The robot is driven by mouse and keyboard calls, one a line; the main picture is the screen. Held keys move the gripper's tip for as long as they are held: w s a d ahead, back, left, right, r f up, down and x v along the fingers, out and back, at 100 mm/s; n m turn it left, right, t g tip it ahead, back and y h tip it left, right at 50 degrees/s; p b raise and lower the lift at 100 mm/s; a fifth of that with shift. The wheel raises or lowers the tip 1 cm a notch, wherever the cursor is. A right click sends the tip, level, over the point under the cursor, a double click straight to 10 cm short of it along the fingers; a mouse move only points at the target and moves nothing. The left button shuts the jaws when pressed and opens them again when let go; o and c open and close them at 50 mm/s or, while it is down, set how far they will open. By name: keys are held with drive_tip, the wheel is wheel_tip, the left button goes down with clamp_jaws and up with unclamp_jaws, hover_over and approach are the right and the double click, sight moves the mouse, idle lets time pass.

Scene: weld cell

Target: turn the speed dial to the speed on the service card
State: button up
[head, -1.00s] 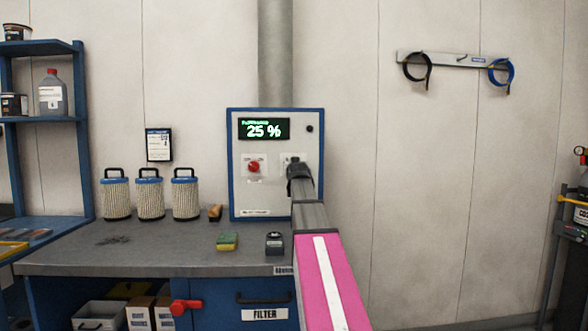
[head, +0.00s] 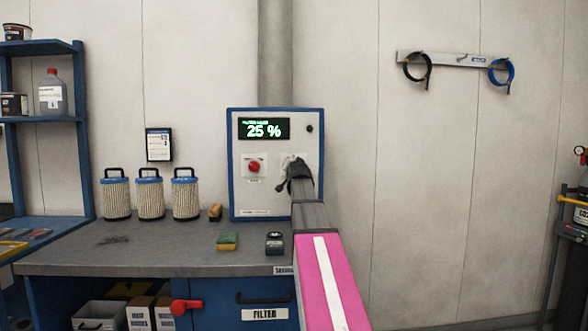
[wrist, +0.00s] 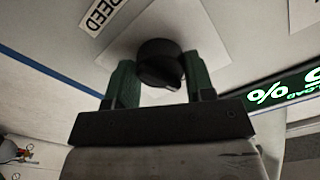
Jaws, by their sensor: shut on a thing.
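The control panel (head: 275,208) is a grey box with a blue frame on the back wall, and its green display (head: 264,129) reads 25 %. The black speed dial (wrist: 160,62) shows in the wrist view beside a SPEED label (wrist: 102,14). My gripper (wrist: 160,84) is shut on the dial, with one green finger on each side of it. In the head view my gripper (head: 299,178) hides the dial. The service card (head: 159,145) hangs on the wall left of the panel; its writing is too small to read.
A red knob (head: 254,167) sits on the panel left of my gripper. Filter cartridges (head: 150,197), a sponge (head: 227,241) and a small dark device (head: 274,243) stand on the workbench (head: 170,250). The wall right of the panel is clear up to the hose rack (head: 455,60).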

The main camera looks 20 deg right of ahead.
drive_tip(key=m, duration=1.1)
drive_tip(key=shift+m, duration=0.4)
idle(0.3)
drive_tip(key=o, duration=0.9)
drive_tip(key=shift+s, duration=0.1)
drive_tip(key=v, duration=1)
drive_tip(key=shift+s, duration=0.3)
drive_tip(key=shift+a, duration=0.1)
